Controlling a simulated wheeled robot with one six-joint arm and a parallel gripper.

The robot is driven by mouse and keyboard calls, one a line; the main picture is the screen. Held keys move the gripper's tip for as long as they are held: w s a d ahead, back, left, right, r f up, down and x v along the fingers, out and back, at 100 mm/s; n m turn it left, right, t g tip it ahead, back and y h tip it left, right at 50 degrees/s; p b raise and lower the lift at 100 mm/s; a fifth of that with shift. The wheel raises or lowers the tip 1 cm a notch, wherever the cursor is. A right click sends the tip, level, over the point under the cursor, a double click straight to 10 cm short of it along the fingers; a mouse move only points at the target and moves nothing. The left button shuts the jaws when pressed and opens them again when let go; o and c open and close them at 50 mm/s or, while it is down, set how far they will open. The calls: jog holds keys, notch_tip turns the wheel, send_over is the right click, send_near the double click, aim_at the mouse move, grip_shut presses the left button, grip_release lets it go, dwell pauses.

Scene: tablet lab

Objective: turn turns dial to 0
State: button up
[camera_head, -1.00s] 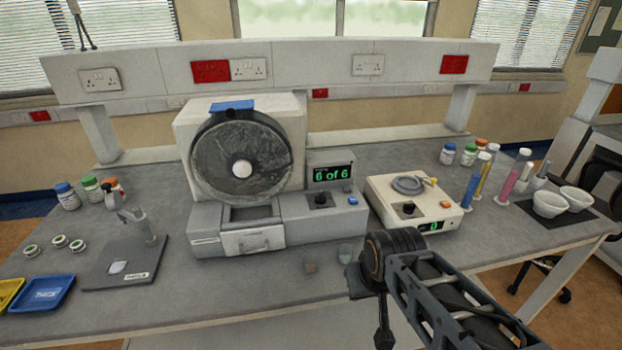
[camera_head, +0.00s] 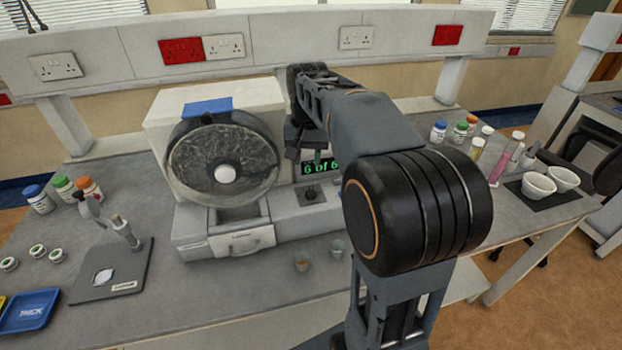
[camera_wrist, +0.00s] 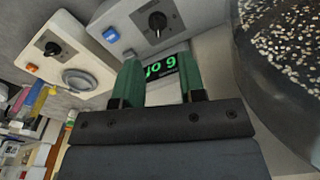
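The turns dial (camera_head: 310,193) is a black knob on the grey drum machine's front panel, under a green display (camera_head: 318,168) that reads "6 of 6". In the wrist view the dial (camera_wrist: 157,21) shows upside down with a white pointer mark, above the inverted display (camera_wrist: 165,66). My gripper (camera_wrist: 160,80) is open and empty, its two green fingers apart on either side of the display, short of the dial. In the head view my gripper (camera_head: 305,137) hangs above the display, partly hidden by my arm.
The drum (camera_head: 222,165) stands close beside my gripper. A blue button (camera_wrist: 111,35) sits near the dial. A white instrument (camera_wrist: 70,50) with its own black knob is at left in the wrist view.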

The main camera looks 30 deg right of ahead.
aim_at(311, 188)
jog(key=shift+m+g, duration=0.3)
jog(key=shift+m, duration=0.3)
jog(key=f, duration=0.4)
jog(key=w+d+f, duration=0.1)
jog(key=f, duration=0.3)
jog(key=w+d+f+p, duration=0.1)
jog(key=f, duration=0.3)
jog(key=shift+w+f, duration=0.1)
jog(key=shift+w, duration=0.05)
jog(key=shift+c, duration=0.3)
grip_shut()
